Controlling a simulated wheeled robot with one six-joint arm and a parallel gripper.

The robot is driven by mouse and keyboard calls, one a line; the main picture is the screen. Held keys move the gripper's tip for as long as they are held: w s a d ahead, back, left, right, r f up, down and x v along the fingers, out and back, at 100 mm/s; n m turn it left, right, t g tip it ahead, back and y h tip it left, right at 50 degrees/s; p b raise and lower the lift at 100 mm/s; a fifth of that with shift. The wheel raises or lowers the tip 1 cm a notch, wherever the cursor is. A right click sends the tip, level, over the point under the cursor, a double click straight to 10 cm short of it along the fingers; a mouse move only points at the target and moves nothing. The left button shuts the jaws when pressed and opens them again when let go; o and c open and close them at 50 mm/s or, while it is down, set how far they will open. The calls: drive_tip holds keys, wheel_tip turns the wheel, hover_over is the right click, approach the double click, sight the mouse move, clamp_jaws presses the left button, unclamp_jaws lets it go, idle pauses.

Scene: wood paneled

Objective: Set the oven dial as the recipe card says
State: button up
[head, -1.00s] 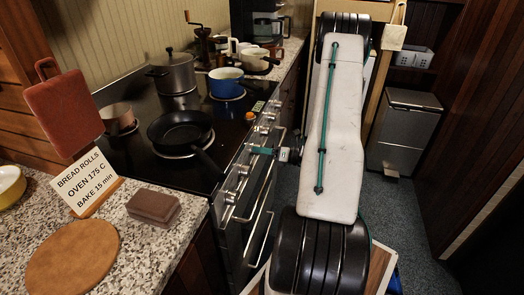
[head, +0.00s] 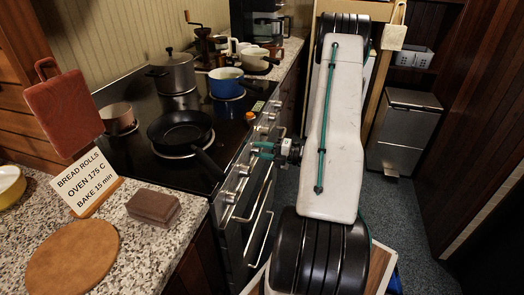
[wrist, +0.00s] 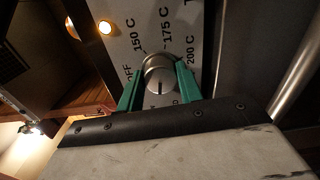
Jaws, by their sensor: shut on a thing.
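The recipe card (head: 84,182) stands on the counter at the left and reads "BREAD ROLLS, OVEN 175 C, BAKE 15 min". The oven (head: 236,240) has a row of knobs along its front. My gripper (head: 256,150) is at this front. In the wrist view my gripper's green fingers (wrist: 158,88) are shut on the round metal oven dial (wrist: 158,72), one on each side. Labels OFF, 150 C, 175 C and 200 C curve around the dial. A dark line shows on its face, but I cannot tell for sure which label it marks.
A lit amber lamp (wrist: 105,27) is beside the labels. A black pan (head: 180,128), a blue pot (head: 226,82) and other pots stand on the cooktop. The oven handle bar (wrist: 297,75) runs close to my gripper's right.

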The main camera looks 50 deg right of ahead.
drive_tip(key=shift+m, duration=0.9)
drive_tip(key=o, duration=1)
drive_tip(key=shift+s, duration=0.1)
drive_tip(key=v, duration=0.7)
drive_tip(key=shift+s, duration=0.35)
drive_tip(key=shift+d, duration=0.15)
